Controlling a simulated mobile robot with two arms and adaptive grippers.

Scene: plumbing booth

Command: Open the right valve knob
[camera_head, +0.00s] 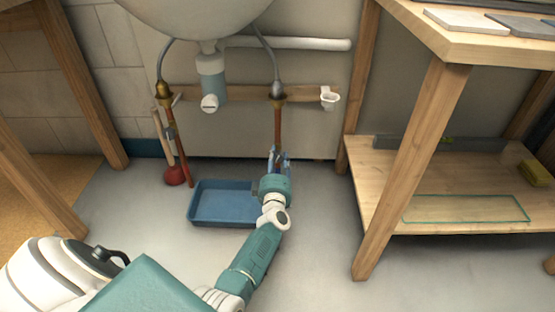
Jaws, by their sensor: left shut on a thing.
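My left gripper (276,155) reaches up to the lower part of this pipe. Its fingers are shut on the right valve knob, which they and the wrist mostly hide. How far the knob is turned cannot be seen. My right gripper is not in view.
A blue tray (222,221) lies on the floor left of my wrist. A red plunger (174,175) stands near the left copper pipe (181,150). A wooden workbench (414,160) with a low shelf stands at the right. The sink drain (210,75) hangs above.

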